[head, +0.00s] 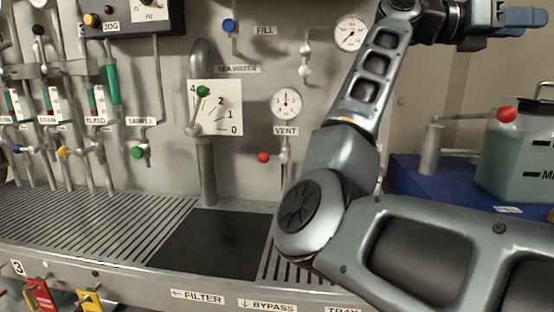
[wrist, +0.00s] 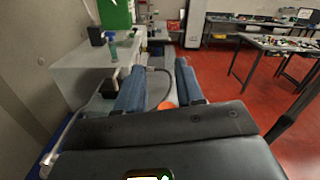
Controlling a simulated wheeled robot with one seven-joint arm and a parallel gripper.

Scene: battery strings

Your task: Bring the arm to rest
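My arm crosses the right half of the head view, its elbow in front of the panel and bench. Its upper part rises to the top right corner, where my gripper (head: 527,17) points to the right, high above the blue surface (head: 408,172). In the wrist view my gripper (wrist: 158,78) shows two blue fingers set well apart. Nothing is held between the fingertips. A small orange-red thing (wrist: 167,105) shows in the gap nearer the palm; I cannot tell what it is.
A wall panel with gauges, a lever dial (head: 222,118) and valves stands behind the slatted bench (head: 90,225). A jug (head: 518,150) stands on the blue surface at right. The wrist view shows a pale bench (wrist: 85,68), cluttered tables (wrist: 262,41) and open red floor (wrist: 225,75).

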